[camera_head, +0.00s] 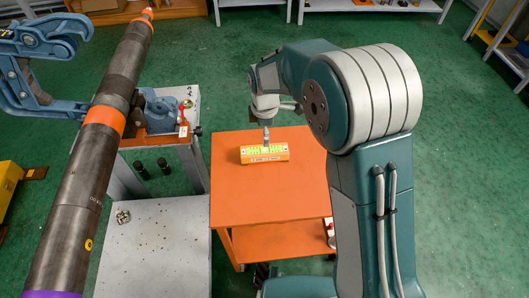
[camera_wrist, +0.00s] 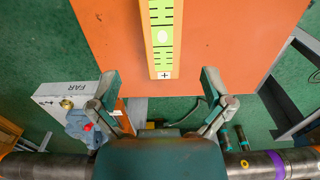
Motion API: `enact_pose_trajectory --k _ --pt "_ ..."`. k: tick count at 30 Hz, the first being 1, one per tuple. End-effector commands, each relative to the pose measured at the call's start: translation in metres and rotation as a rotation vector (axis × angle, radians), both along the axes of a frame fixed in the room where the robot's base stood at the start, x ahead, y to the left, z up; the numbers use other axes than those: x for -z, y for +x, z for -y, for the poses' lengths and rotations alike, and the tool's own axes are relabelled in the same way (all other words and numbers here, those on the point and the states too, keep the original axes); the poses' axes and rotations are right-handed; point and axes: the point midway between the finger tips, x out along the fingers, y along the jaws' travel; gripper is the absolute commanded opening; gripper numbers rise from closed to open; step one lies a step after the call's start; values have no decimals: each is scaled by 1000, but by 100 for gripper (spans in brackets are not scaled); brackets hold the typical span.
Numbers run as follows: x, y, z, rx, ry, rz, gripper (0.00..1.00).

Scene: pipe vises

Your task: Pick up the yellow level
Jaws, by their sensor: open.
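The yellow level (camera_head: 265,154) lies on the orange top of a cart (camera_head: 236,195), with green-yellow panels and black marks on its upper face. In the wrist view the level (camera_wrist: 161,38) runs down from the top edge, and its far end is out of frame. Its near end, with a plus mark, lies between the lines of my two fingers. My gripper (camera_wrist: 160,82) is open and empty, one finger to each side. In the head view my gripper (camera_head: 266,136) appears just above or behind the level; its exact height is unclear.
A long dark pipe (camera_head: 95,150) with orange bands runs along the left, near a blue vise (camera_head: 165,110) on a grey stand. A grey metal table (camera_head: 160,250) stands left of the cart. The cart top around the level is clear.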

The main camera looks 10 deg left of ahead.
Motion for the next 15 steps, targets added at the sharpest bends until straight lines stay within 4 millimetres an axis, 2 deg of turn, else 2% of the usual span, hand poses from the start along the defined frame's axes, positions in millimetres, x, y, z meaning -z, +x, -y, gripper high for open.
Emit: enact_pose_trajectory --k 6,13,15 --pt "37 -1 0 2 -2 -5 100" --pt "56 -1 1 3 -2 -4 100" --pt "67 -2 1 3 -2 -6 100"
